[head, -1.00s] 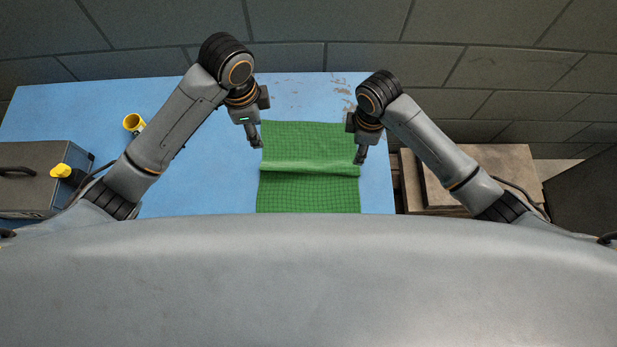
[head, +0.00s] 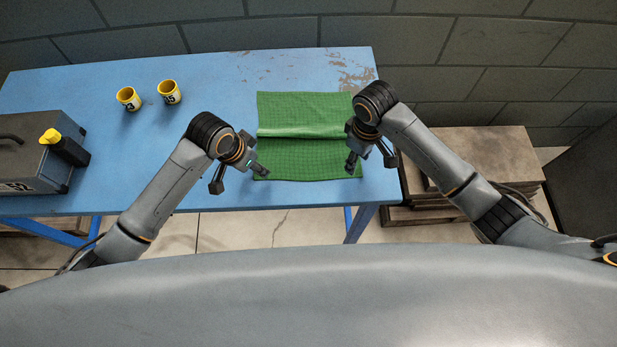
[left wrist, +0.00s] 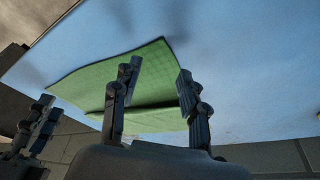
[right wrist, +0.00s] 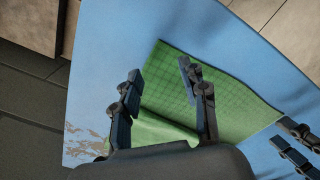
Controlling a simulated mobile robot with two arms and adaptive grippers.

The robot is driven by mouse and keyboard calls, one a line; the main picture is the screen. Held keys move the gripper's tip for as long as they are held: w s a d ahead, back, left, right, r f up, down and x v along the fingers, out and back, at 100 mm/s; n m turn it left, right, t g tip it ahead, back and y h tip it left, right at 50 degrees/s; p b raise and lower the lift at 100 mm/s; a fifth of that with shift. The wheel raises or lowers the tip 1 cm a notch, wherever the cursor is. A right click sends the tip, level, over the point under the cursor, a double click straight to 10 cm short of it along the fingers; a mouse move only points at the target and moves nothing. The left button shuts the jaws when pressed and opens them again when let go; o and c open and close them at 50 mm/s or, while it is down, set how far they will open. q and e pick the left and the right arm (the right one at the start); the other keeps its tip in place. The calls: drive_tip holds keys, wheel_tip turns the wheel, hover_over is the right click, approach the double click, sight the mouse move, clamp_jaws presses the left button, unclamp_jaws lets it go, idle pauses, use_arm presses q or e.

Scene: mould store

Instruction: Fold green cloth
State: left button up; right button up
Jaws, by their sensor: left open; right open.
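The green cloth (head: 305,108) lies on the blue table with a raised ridge across its middle, running left to right. Its front edge is near the table's front edge. My left gripper (head: 240,180) is open at the cloth's front left corner. My right gripper (head: 370,165) is open at the front right corner. In the left wrist view the cloth (left wrist: 100,78) shows behind my open left fingers (left wrist: 159,70). In the right wrist view the cloth (right wrist: 235,100) shows behind and beside my open right fingers (right wrist: 160,66). Neither gripper visibly holds cloth; contact cannot be told.
Two yellow cups (head: 128,99) (head: 169,92) stand on the table (head: 215,80) left of the cloth. Wooden pallets (head: 490,160) lie right of the table. Its back middle is clear.

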use_arm(q)
drive_tip(key=shift+s+f, duration=0.1)
drive_tip(key=shift+f, duration=0.35)
use_arm(e)
drive_tip(key=shift+s+f, duration=0.1)
drive_tip(key=shift+f, duration=0.35)
use_arm(q)
drive_tip(key=shift+w+f, duration=0.2)
drive_tip(key=shift+f, duration=0.2)
use_arm(e)
drive_tip(key=shift+w+f, duration=0.2)
drive_tip(key=shift+f, duration=0.3)
